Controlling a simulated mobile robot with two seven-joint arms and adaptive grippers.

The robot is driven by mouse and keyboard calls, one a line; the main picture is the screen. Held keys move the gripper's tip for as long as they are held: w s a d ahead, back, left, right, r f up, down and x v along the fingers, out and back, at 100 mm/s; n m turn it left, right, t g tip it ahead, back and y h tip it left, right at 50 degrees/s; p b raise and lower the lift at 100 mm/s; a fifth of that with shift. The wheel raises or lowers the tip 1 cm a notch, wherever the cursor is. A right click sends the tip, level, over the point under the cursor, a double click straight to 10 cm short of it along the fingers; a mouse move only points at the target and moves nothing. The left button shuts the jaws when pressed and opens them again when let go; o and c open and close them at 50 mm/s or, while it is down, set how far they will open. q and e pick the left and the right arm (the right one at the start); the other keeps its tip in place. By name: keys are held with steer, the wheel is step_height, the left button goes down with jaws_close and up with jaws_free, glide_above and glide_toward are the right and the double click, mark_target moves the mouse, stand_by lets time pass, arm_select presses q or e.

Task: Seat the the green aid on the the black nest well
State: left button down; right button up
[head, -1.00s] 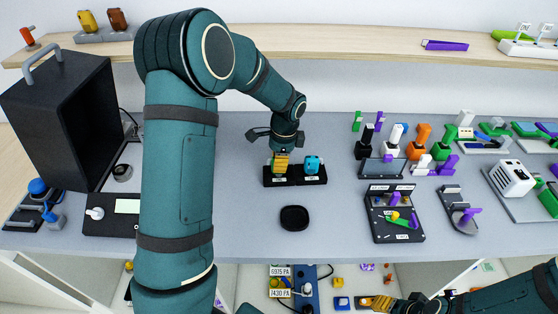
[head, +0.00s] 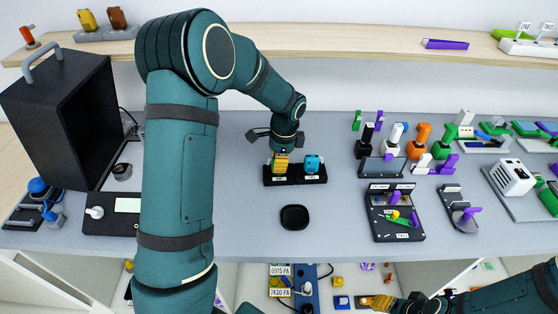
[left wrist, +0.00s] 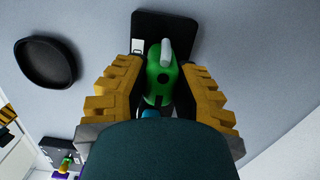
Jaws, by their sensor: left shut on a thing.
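The green aid (left wrist: 160,78), with a pale grey tube at one end, is between the yellow fingers of my left gripper (left wrist: 163,92) in the left wrist view. The gripper is shut on it. In the head view my left gripper (head: 281,162) points down at the left half of the black nest (head: 297,180), and its fingers hide the aid. The nest also shows behind the aid in the left wrist view (left wrist: 183,22). I cannot tell whether the aid touches the well. My right gripper (head: 384,303) is low at the right; its jaw state is unclear.
A blue aid (head: 314,163) sits in the nest's right half, close beside my left gripper. A round black dish (head: 294,217) lies in front of the nest. A dark case (head: 62,120) stands at left. Stands and trays, including a black tray (head: 395,235), fill the right side.

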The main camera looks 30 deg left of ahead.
arm_select(q)
steer(key=shift+f, duration=0.1)
steer(key=c, duration=0.7)
jaws_free()
steer(key=shift+c, duration=0.2)
step_height(320, 180, up, 12)
steer(key=d, duration=0.1)
steer(key=shift+w, duration=0.35)
